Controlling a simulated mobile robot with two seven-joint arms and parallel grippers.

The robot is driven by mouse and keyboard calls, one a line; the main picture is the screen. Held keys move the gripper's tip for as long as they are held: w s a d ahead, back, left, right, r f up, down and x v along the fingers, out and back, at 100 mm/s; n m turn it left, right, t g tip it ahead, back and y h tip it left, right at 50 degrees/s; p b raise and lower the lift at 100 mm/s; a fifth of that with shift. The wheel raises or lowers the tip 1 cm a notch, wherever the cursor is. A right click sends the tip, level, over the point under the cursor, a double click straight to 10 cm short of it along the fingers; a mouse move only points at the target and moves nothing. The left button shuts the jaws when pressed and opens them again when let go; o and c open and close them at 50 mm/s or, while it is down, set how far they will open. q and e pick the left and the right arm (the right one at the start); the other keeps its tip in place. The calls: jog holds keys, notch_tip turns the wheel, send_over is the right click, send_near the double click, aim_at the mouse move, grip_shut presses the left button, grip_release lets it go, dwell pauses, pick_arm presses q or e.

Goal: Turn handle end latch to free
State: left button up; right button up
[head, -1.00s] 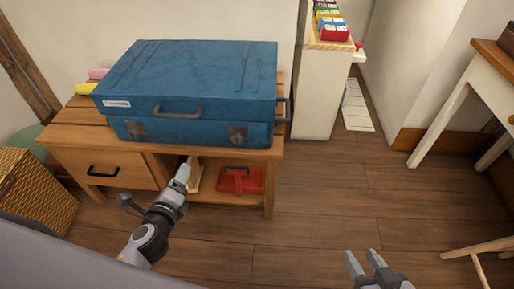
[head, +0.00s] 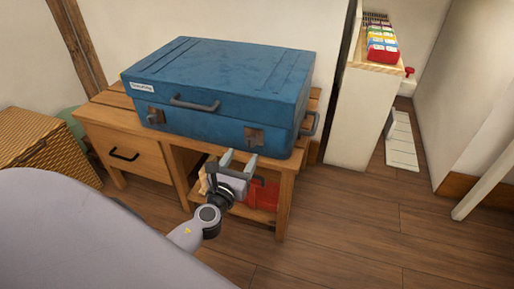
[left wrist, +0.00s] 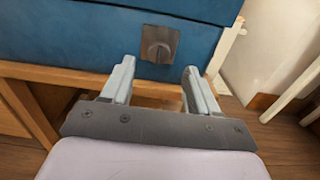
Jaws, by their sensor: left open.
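A blue suitcase (head: 215,85) lies shut on a wooden bench. Its front has a grey carry handle (head: 194,104), a left latch (head: 156,116) and a right latch (head: 254,137). The right latch is nearer the side handle (head: 309,124). My left gripper (head: 238,160) is open and empty, just below and in front of the right latch. In the left wrist view, a latch (left wrist: 158,44) with an upright knob on a square plate shows beyond and between the open fingers (left wrist: 158,75), apart from them. My right gripper is out of view.
The wooden bench (head: 140,166) has a drawer and an open shelf, with a red case (head: 264,195) inside. A wicker basket (head: 45,150) stands at left. A white shelf unit (head: 350,115) stands at right. The floor in front is clear.

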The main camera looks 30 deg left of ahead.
aim_at(250, 143)
pick_arm(q)
jog(key=shift+b+x, duration=0.4)
jog(key=shift+x, duration=3)
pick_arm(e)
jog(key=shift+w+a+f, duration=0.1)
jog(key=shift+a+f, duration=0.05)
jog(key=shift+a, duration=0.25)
pick_arm(q)
jog(key=c, duration=1)
